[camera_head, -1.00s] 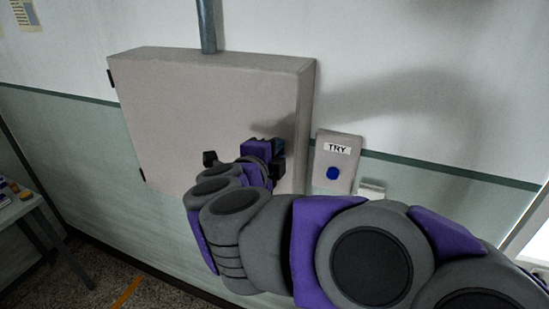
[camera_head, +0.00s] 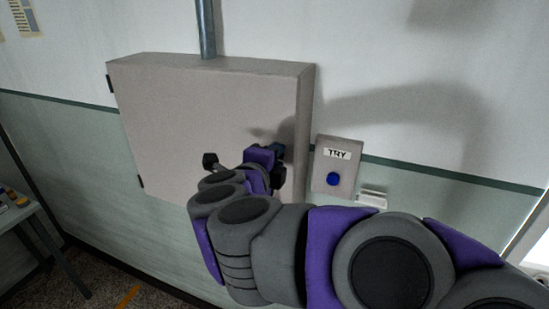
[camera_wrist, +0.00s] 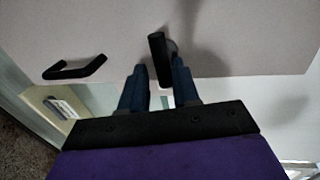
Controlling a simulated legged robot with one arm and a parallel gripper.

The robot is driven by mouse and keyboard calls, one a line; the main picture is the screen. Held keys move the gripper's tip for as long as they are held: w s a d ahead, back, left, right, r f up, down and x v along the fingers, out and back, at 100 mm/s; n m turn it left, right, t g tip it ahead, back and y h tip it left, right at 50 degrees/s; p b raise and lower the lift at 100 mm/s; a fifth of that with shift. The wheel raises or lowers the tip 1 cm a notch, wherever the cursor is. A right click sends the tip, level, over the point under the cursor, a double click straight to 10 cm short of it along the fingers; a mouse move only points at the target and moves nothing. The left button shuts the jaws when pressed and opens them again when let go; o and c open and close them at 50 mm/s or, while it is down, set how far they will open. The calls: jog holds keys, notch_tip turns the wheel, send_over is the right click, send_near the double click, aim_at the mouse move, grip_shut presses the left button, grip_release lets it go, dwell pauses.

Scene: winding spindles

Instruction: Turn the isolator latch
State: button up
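The isolator latch, a black bar (camera_wrist: 158,58) on a round dark base, stands on the cabinet face in the wrist view. My gripper (camera_wrist: 160,66) is open, its two blue fingers apart on either side of the bar. The bar's near end lies between the fingers; I cannot tell whether either finger touches it. In the head view my gripper (camera_head: 270,138) is at the right part of the grey cabinet's front (camera_head: 180,120), and the latch is hidden behind it.
A black angled handle (camera_wrist: 75,70) shows beside the latch in the wrist view. A grey plate marked TRY (camera_head: 343,180) with a blue button (camera_head: 333,179) is on the wall right of the cabinet. A pipe (camera_head: 205,28) meets the cabinet's top. A table (camera_head: 18,212) stands at left.

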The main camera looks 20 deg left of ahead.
jog(key=shift+o, duration=0.8)
jog(key=shift+r, duration=0.1)
jog(key=p+v, duration=0.2)
jog(key=v, duration=1.5)
jog(key=shift+s+a, duration=0.2)
jog(key=shift+w, duration=0.1)
